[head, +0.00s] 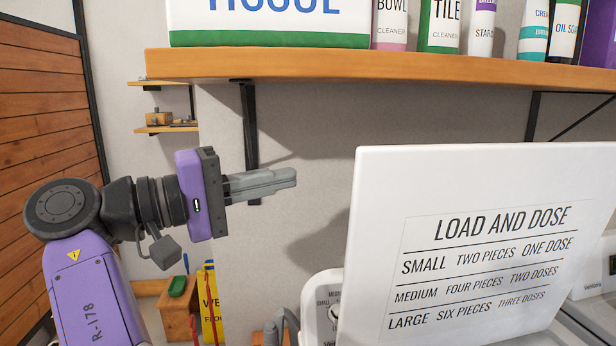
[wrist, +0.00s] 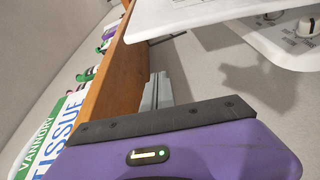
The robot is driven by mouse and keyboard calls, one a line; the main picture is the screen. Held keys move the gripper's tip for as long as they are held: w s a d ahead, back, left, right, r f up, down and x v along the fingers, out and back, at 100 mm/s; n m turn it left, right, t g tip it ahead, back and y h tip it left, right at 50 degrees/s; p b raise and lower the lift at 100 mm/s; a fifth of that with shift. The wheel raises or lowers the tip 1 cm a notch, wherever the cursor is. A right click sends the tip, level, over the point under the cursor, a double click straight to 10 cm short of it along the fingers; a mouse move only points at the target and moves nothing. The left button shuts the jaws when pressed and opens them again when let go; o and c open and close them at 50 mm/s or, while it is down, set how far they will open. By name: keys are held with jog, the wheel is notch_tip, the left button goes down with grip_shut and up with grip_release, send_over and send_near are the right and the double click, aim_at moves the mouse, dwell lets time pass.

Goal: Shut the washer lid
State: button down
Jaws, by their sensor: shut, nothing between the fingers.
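The washer lid (head: 385,220) is a white panel standing raised, with a "LOAD AND DOSE" label on its face, at the right of the head view. Its edge also shows in the wrist view (wrist: 190,15). Behind it is the washer's control panel (head: 322,300) with a dial, partly hidden by the lid. My gripper (head: 292,177) is shut and empty. It points right, to the left of the lid's upper part and apart from it in the picture, below the shelf. The washer's tub opening is out of view.
A wooden shelf (head: 400,66) runs above, holding a tissue box (head: 270,25) and several cleaner bottles (head: 438,25). Black brackets (head: 249,130) hang below it.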

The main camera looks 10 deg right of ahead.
jog(key=s+d+p, duration=0.1)
jog(key=d+p, duration=0.2)
jog(key=d, duration=0.5)
jog(key=shift+d, duration=0.15)
jog(key=shift+s+f, duration=0.1)
jog(key=shift+f, duration=0.05)
